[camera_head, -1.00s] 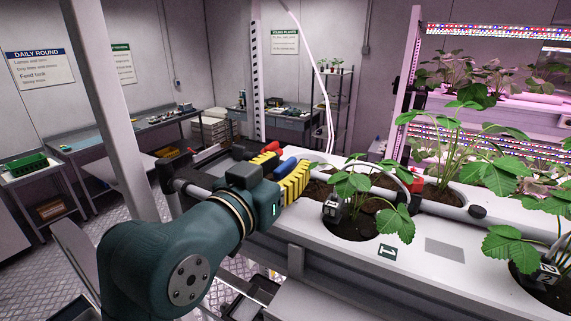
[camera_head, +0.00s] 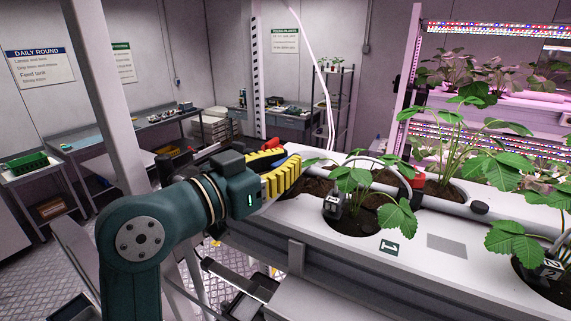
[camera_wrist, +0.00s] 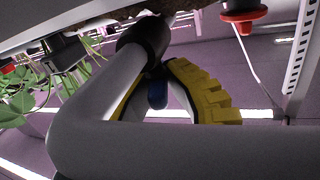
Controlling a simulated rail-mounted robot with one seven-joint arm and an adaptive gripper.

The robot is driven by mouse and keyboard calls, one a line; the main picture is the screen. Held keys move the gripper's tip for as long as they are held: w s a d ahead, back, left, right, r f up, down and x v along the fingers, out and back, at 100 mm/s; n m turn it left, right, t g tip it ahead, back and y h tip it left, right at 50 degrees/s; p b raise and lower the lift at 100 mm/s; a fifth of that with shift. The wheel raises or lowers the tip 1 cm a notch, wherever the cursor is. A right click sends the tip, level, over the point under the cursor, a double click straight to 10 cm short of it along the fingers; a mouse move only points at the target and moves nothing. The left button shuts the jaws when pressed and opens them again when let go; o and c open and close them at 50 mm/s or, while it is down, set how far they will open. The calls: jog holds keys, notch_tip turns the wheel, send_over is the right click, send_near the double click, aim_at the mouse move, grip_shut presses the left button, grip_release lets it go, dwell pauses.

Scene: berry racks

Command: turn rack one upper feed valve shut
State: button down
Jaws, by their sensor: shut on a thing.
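My gripper (camera_head: 277,168), with yellow ribbed fingers, is at the near left end of the white rack trough (camera_head: 300,222) that carries the label 1. In the wrist view my gripper (camera_wrist: 160,88) has its yellow fingers on either side of a blue handle (camera_wrist: 157,93) and is shut on it. The handle sits beside a dark fitting (camera_wrist: 146,40) on a grey pipe (camera_wrist: 98,95). The pipe covers part of the fingers. A red handle (camera_head: 272,143) shows just behind the fingers.
Strawberry plants (camera_head: 360,180) stand in the trough right of my gripper. A bench (camera_head: 120,135) stands at the back left.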

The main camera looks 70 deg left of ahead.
jog(key=shift+m+t+h, duration=0.6)
jog(key=shift+m+h, duration=0.6)
jog(key=shift+h, duration=0.6)
jog(key=shift+w+h, duration=0.1)
jog(key=shift+h, duration=0.2)
jog(key=c, duration=1.1)
grip_release()
jog(key=s, duration=0.4)
jog(key=s+d, duration=0.1)
jog(key=s, duration=0.3)
jog(key=s+d, duration=0.1)
jog(key=s, duration=0.3)
jog(key=shift+d, duration=0.1)
jog(key=shift+f+b, duration=0.1)
jog(key=shift+b, duration=0.3)
